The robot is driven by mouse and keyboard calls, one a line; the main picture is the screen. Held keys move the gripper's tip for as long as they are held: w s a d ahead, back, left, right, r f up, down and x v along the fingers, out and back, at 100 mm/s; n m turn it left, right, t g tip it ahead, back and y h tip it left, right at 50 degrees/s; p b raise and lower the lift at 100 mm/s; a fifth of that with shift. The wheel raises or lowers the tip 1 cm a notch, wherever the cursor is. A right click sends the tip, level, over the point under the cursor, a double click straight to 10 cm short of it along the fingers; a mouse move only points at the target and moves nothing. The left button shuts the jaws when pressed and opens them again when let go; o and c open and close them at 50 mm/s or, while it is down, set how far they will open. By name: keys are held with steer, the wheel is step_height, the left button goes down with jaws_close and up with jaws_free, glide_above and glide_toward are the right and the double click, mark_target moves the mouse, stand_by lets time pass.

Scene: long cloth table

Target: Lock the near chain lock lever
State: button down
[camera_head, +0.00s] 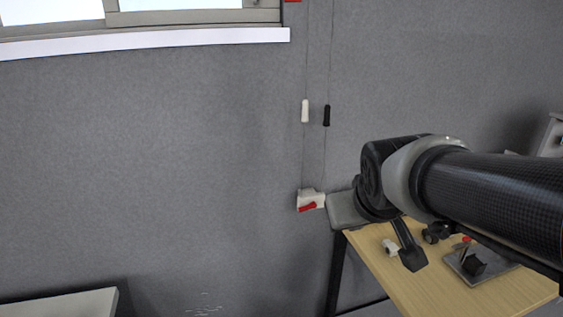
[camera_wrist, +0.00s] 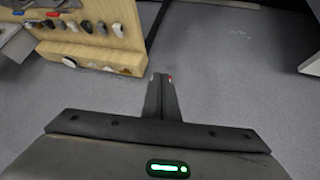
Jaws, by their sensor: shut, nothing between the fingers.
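A white chain lock body (camera_head: 318,199) with a red lever (camera_head: 307,207) is on the grey wall, left of my arm in the head view. The lever lies nearly level, its right end slightly higher. Two thin cords run up the wall above it, with a white pull (camera_head: 305,111) and a black pull (camera_head: 327,115). My gripper (camera_wrist: 163,77) is shut and empty in the wrist view, its fingers pointing away over the floor.
A wooden table (camera_head: 383,274) stands below my arm, with a white piece (camera_head: 390,246) and a dark device on a grey plate (camera_head: 497,267). A window sill (camera_head: 150,42) is at upper left. A pale surface (camera_head: 65,306) is at lower left. The wall between is bare.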

steer(key=w+f+n+t+b, duration=0.1)
steer(key=w+f+b, duration=0.1)
steer(key=w+f, duration=0.35)
steer(key=w+f+n+t+b, duration=0.1)
steer(key=w+f+b, duration=0.1)
steer(key=w, duration=0.6)
steer(key=n+t+y+b, duration=0.1)
steer(key=t+y+b, duration=0.3)
steer(key=t, duration=0.1)
glide_toward(302, 200)
steer(key=shift+s+d+r, duration=0.2)
steer(key=shift+s+r, duration=1.65)
steer(key=shift+s, duration=0.1)
steer(key=x, duration=1)
steer(key=shift+w+a, duration=0.15)
steer(key=f, duration=0.2)
steer(key=shift+d+f+b, duration=0.35)
steer(key=shift+f+b, duration=0.05)
steer(key=shift+d+f, duration=0.1)
steer(key=shift+f, duration=0.45)
